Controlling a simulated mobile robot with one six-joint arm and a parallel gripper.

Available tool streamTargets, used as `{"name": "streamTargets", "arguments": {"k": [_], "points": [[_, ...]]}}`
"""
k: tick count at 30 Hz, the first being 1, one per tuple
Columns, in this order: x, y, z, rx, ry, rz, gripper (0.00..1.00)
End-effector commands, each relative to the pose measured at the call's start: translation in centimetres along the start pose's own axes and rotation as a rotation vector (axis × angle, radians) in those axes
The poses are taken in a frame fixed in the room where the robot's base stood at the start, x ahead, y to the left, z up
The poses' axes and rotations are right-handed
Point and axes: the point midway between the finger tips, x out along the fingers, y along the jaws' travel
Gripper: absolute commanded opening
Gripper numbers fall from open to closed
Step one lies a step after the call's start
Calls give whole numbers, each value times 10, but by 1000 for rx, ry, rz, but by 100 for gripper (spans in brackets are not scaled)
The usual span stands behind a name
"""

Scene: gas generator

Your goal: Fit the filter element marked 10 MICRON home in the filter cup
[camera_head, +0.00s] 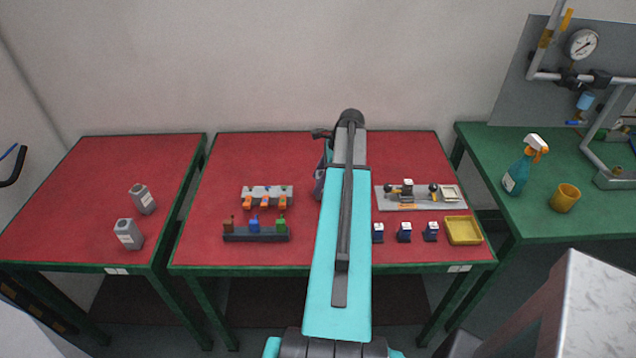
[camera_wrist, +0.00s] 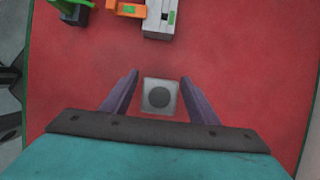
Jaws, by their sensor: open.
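My gripper (camera_wrist: 160,80) is open in the wrist view. A small pale grey square block (camera_wrist: 160,97) with a dark round face or hole shows between its two purple fingers, with a gap on each side; its height relative to the fingertips is unclear. In the head view my arm hides this block, and only part of my gripper (camera_head: 320,182) shows. Two grey containers with white labels, one farther back (camera_head: 143,198) and one nearer (camera_head: 128,234), stand on the left red table. Their print is too small to read. I cannot tell which thing is the filter element or filter cup.
Left of my arm are a grey block with orange parts (camera_head: 268,190) and a dark rack with coloured pieces (camera_head: 256,236). On the right are a grey fixture (camera_head: 420,203), several small dark blocks and a yellow tray (camera_head: 463,242). The left table is mostly clear.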

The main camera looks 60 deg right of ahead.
Motion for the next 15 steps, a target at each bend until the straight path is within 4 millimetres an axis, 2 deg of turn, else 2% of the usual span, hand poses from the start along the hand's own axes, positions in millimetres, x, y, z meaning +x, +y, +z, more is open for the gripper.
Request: {"name": "streamTargets", "arguments": {"k": [15], "points": [[-56, -1, -1, 1, 0, -2, 54]]}}
